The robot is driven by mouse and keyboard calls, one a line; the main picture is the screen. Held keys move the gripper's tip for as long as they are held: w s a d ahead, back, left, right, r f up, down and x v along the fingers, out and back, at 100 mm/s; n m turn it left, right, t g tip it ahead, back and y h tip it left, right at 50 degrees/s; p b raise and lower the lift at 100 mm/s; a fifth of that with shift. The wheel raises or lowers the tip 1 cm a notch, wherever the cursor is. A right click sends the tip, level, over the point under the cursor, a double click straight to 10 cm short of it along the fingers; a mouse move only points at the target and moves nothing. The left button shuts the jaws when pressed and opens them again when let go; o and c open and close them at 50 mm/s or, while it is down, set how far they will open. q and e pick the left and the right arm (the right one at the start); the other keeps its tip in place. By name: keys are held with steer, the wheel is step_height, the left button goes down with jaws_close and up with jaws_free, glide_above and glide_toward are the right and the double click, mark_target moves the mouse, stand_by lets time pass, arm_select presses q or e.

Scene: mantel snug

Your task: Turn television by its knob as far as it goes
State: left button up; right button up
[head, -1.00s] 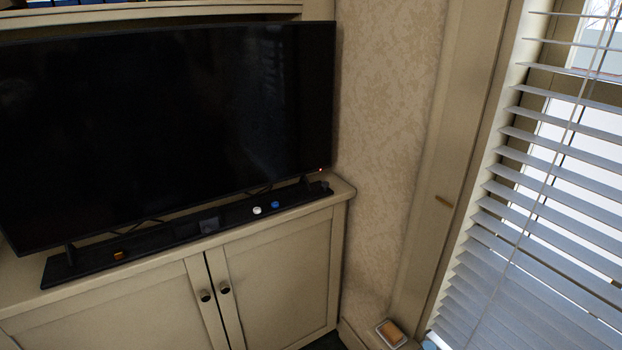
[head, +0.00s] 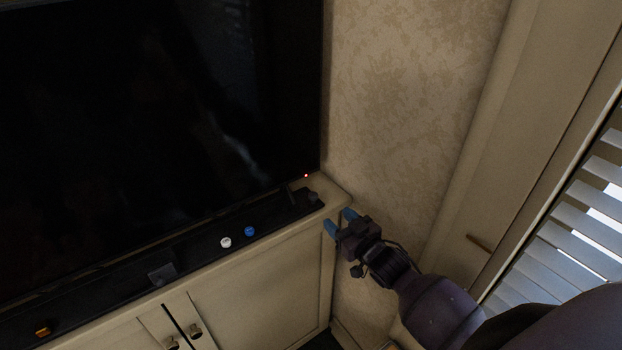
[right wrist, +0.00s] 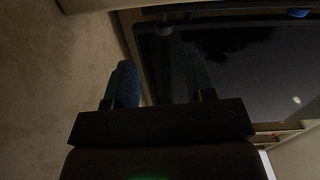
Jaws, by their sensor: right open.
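The television (head: 150,100) has a large dark screen with a small red light at its lower right corner. A black bar (head: 200,247) below it carries a white knob (head: 225,242), a blue knob (head: 250,231), an orange knob (head: 42,328) and a dark knob (head: 313,197) at its right end. I cannot tell which knob is meant. My right gripper (head: 339,220) is open and empty, just right of the cabinet corner, near the dark knob but apart from it. In the right wrist view, its blue fingers (right wrist: 158,80) stand before the screen's edge. My left gripper is out of view.
The cabinet (head: 262,285) under the television has two doors with dark round pulls. Patterned wall (head: 400,110) stands close to the right, then a window frame and white blinds (head: 580,230). Free room lies in front of the cabinet's right end.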

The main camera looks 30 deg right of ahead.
mark_target(316, 198)
steer(key=shift+m, duration=0.3)
steer(key=w, duration=0.3)
steer(key=w+a, duration=0.1)
steer(key=w, duration=0.6)
steer(key=shift+w+a+r, duration=0.3)
steer(key=shift+w+a, duration=0.05)
steer(key=shift+a, duration=0.05)
steer(key=shift+c, duration=0.5)
jaws_close()
